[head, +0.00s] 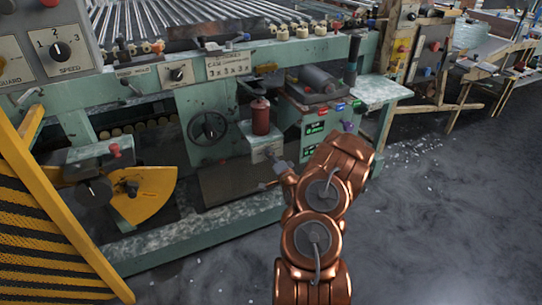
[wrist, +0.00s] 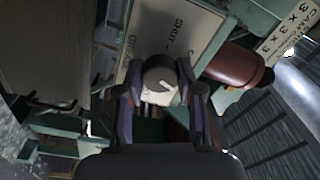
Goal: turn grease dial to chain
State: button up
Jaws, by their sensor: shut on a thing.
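The grease dial (wrist: 158,76) is a dark round knob with a white pointer line on a pale labelled plate (wrist: 179,33). In the wrist view the pointer slants toward the lower right. "SHUT" is readable on the plate; its other labels are partly hidden. My gripper (wrist: 161,91) has one finger on each side of the dial and is shut on it. In the head view my gripper (head: 272,176) is at the small plate below the red grease cylinder (head: 260,116), and the dial itself is too small to make out.
The red cylinder (wrist: 232,66) is close beside the plate in the wrist view. A black handwheel (head: 208,128) is to the left, and a green panel with coloured labels (head: 315,122) to the right. A yellow guard (head: 45,215) stands at the left.

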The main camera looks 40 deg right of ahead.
jog(key=shift+w+a+m, duration=0.1)
jog(key=shift+a+m, duration=0.1)
jog(key=shift+m, duration=0.4)
jog(key=o, duration=0.9)
jog(key=shift+w, duration=0.1)
jog(key=shift+o, duration=1.3)
jog(key=shift+d, duration=0.1)
jog(key=v, duration=1.2)
